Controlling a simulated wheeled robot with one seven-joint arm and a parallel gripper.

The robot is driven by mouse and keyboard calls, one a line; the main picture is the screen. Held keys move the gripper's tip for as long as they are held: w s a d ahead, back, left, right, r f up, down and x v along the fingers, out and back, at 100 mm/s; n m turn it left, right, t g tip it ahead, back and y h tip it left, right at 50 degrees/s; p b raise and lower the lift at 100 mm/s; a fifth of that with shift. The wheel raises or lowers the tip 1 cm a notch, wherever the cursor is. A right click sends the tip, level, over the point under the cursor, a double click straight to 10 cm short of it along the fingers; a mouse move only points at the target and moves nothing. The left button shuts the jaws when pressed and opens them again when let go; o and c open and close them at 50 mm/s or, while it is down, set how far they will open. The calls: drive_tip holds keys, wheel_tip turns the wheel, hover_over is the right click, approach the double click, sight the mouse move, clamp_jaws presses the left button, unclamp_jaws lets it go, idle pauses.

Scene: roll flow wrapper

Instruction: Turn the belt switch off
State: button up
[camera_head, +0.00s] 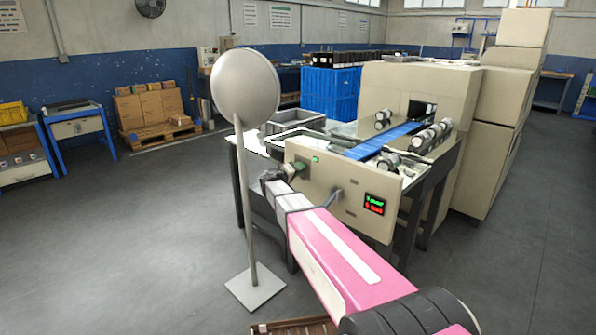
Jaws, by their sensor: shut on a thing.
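The cream control panel (352,189) is on the near side of the wrapping machine. A small switch (299,167) sits at its upper left, and a green lamp (315,159) is lit just to the right of it. My gripper (291,171) is at the panel's left end, its fingertips shut around the switch. The fingers largely hide it, so its exact position cannot be told. The blue belt (386,144) runs behind the panel into the machine housing.
A round grey disc (245,90) on a pole with a square base (255,287) stands just left of my gripper. A grey handle-like part (334,197) sticks out of the panel near my arm. Open floor lies to the left.

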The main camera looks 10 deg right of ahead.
drive_tip(key=n, duration=1.1)
drive_tip(key=shift+n, duration=0.3)
idle(0.4)
drive_tip(key=o, duration=0.9)
drive_tip(key=v, duration=1.1)
